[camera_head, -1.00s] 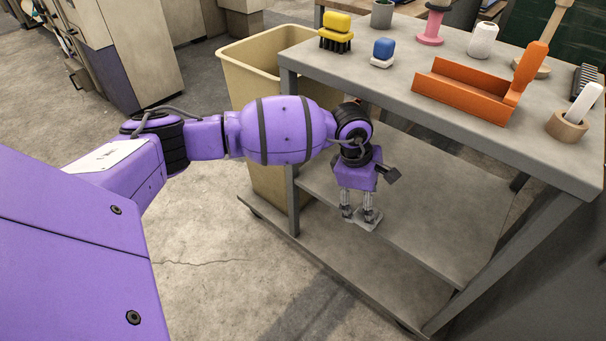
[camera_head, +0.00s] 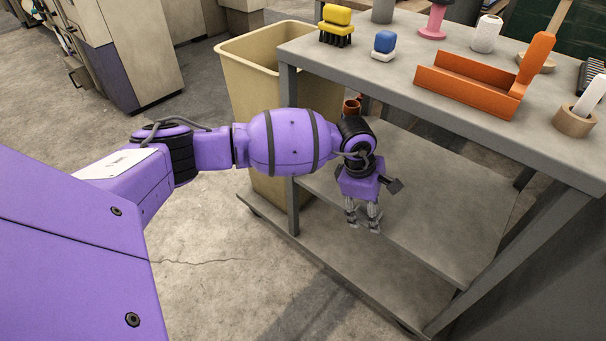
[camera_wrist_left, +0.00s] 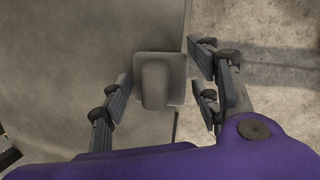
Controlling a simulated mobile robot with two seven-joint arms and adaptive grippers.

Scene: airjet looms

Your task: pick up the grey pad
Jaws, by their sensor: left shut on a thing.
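The grey pad (camera_wrist_left: 154,80) shows in the left wrist view as a squarish plate with a raised rounded grip. It lies between the fingers of my left gripper (camera_wrist_left: 163,90), near the edge of a grey shelf. My left gripper (camera_head: 363,219) is shut on the pad, low over the cart's lower shelf in the head view. There the pad is small and mostly hidden by the fingers, and I cannot tell whether it touches the shelf. My right gripper is in neither view.
The grey cart's top (camera_head: 400,75) is above and beyond my arm. It bears a yellow brush (camera_head: 336,20), a blue-topped block (camera_head: 384,44), an orange tray (camera_head: 465,87) and a tape roll (camera_head: 574,121). A beige bin (camera_head: 250,75) stands left of the cart. The lower shelf (camera_head: 450,220) has free room.

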